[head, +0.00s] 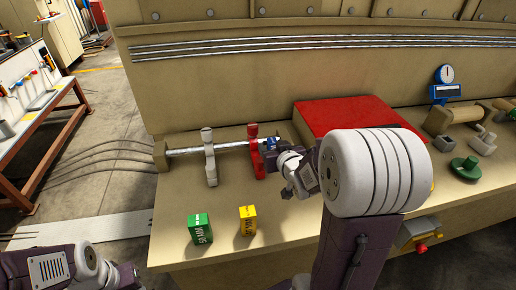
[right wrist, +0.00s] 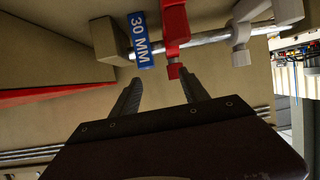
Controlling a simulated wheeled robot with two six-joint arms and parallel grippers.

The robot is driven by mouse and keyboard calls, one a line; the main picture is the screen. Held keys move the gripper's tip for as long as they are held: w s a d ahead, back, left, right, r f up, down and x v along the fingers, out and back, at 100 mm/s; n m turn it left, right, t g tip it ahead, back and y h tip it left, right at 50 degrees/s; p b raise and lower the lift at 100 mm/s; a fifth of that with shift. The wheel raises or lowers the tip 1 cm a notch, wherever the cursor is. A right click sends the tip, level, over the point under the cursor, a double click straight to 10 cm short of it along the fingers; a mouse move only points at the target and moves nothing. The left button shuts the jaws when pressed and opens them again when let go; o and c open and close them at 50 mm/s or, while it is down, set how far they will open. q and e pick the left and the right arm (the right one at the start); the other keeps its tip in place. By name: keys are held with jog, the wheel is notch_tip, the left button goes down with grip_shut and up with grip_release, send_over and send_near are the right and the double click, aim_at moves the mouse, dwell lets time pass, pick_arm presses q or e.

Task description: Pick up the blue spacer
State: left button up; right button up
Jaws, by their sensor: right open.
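The blue spacer (right wrist: 138,38), marked 30 MM, is at the rod (right wrist: 205,37) between a red clamp (right wrist: 174,22) and a beige end block (right wrist: 108,40) in the right wrist view. I cannot tell whether it sits around the rod or against it. In the head view only a small blue part of the spacer (head: 271,142) shows beside the red clamp (head: 256,152). My right gripper (right wrist: 160,90) is open and empty, its fingers pointing toward the spacer and red clamp, apart from the spacer. Part of my left arm shows at the lower left; its gripper is not visible.
A grey-white clamp (head: 209,157) is on the rod left of the red one. A green block (head: 200,229) and a yellow block (head: 247,220) stand at the bench front. A red plate (head: 345,112) lies behind my right wrist. A dial gauge (head: 446,75) stands at right.

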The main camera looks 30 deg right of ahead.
aim_at(273, 141)
jog(key=shift+w+d+f, duration=0.9)
jog(key=shift+w+d, duration=0.25)
jog(key=shift+d, duration=0.05)
jog(key=shift+w+d+f, duration=0.15)
jog(key=shift+d, duration=0.05)
jog(key=x, duration=0.4)
jog(key=shift+w+f, duration=0.1)
jog(key=shift+w, duration=0.3)
jog(key=shift+s, duration=0.25)
jog(key=c, duration=0.5)
grip_shut()
